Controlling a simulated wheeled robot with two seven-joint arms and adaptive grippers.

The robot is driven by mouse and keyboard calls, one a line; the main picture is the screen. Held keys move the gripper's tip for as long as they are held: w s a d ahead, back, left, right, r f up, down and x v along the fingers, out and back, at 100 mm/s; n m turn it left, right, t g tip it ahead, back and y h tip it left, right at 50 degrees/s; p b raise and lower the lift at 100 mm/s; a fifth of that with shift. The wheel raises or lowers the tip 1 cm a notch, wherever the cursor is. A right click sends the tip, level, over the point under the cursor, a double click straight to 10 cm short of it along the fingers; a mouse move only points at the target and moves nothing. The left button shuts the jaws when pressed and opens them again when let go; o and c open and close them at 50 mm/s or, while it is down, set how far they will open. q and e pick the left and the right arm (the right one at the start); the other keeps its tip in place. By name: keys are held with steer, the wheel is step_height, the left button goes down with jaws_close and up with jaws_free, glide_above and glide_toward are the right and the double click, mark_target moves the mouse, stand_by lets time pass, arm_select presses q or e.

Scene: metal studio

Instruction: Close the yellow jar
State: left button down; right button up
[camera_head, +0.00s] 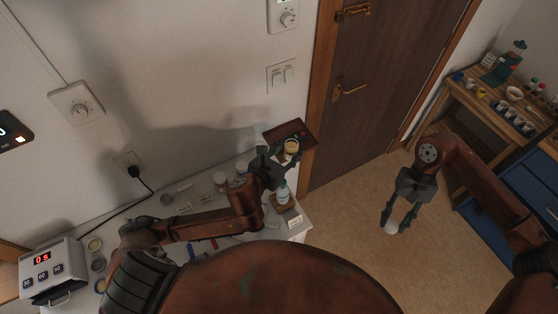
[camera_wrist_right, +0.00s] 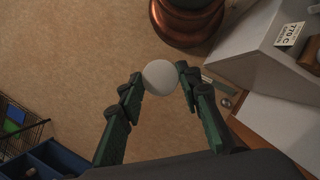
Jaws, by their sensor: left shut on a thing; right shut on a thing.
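The yellow jar (camera_head: 291,147), small and pale with a yellow top edge, is between the fingers of my left gripper (camera_head: 286,154), above the right end of the white table. My left gripper is shut on it; its lower part is partly hidden by the fingers. My right gripper (camera_head: 395,216) is well to the right, over the open floor, pointing down and shut on a white round piece (camera_head: 391,227). In the right wrist view this white piece (camera_wrist_right: 160,77) sits between the fingertips; I cannot tell surely whether it is a lid.
The white table (camera_head: 296,226) holds a bottle (camera_head: 282,192) on a brown stand, white jars (camera_head: 220,179), a yellow-rimmed round thing (camera_head: 94,244) and a device with a red display (camera_head: 55,268). A red-brown tray (camera_head: 303,131) is behind the left gripper. A crowded wooden shelf (camera_head: 468,100) stands right.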

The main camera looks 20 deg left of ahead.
mark_target(297, 141)
arm_select(q)
steer(key=shift+m+h, duration=0.5)
steer(key=shift+h, duration=0.1)
steer(key=w, duration=0.1)
steer(key=w+d+r, duration=0.1)
steer(key=w, duration=0.1)
steer(key=w+d, duration=0.1)
steer(key=w, duration=0.1)
steer(key=shift+d+r, duration=0.2)
steer(key=shift+r, duration=0.2)
steer(key=shift+s, duration=0.1)
arm_select(e)
steer(key=w+a+r+m+t+y, duration=0.1)
steer(key=w+a+r+m+t, duration=0.1)
steer(key=w+a+r+m, duration=0.3)
steer(key=w+a+r+m+t+y, duration=0.1)
steer(key=w+a+r+m+t, duration=0.2)
steer(key=a+m, duration=0.9)
steer(key=w+a+r+m+t+y, duration=0.1)
steer(key=w+a+r+m, duration=0.7)
steer(key=a, duration=0.8)
step_height(297, 141, up, 3)
steer(key=shift+w+a+f+m+t, duration=0.15)
steer(key=shift+w+a+m+t, duration=0.1)
steer(key=shift+m+t, duration=0.35)
